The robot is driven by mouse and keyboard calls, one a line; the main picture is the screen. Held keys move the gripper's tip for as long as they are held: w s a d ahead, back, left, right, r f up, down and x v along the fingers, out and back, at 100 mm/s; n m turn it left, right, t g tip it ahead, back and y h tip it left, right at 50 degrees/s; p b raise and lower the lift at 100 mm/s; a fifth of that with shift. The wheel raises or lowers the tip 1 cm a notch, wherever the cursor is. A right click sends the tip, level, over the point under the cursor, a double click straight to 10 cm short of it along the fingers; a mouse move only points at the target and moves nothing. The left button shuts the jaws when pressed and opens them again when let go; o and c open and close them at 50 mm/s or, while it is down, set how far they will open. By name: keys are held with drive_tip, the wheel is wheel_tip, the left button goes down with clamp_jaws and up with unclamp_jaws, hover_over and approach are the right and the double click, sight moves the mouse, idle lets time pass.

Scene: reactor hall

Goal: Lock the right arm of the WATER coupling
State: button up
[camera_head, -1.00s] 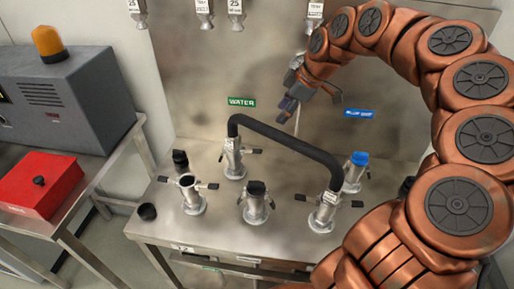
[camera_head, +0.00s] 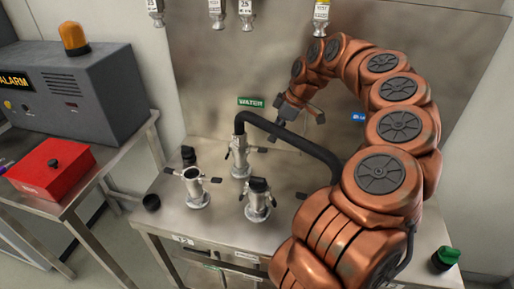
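The WATER coupling (camera_head: 240,158) is a steel fitting standing upright on the bench below the green WATER label (camera_head: 251,102). A thick black hose (camera_head: 290,136) runs from its top to the right and passes behind my arm. Its right arm (camera_head: 259,150) is a small dark-tipped lever that sticks out to the right. I cannot tell if it is locked. My gripper (camera_head: 300,119) is above and to the right of the coupling, near the back panel and apart from the lever. Its two dark fingers look spread, with nothing seen between them.
Two more steel couplings, one open-topped (camera_head: 195,188) and one black-capped (camera_head: 258,199), stand in front. A loose black cap (camera_head: 151,202) lies at the bench's left edge. A red box (camera_head: 50,166) and a grey alarm unit (camera_head: 75,95) are on the left table.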

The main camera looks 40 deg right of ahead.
sight(264, 149)
drive_tip(key=shift+p+x, duration=0.9)
drive_tip(key=shift+x, duration=2.7)
drive_tip(key=shift+a, duration=0.1)
clamp_jaws()
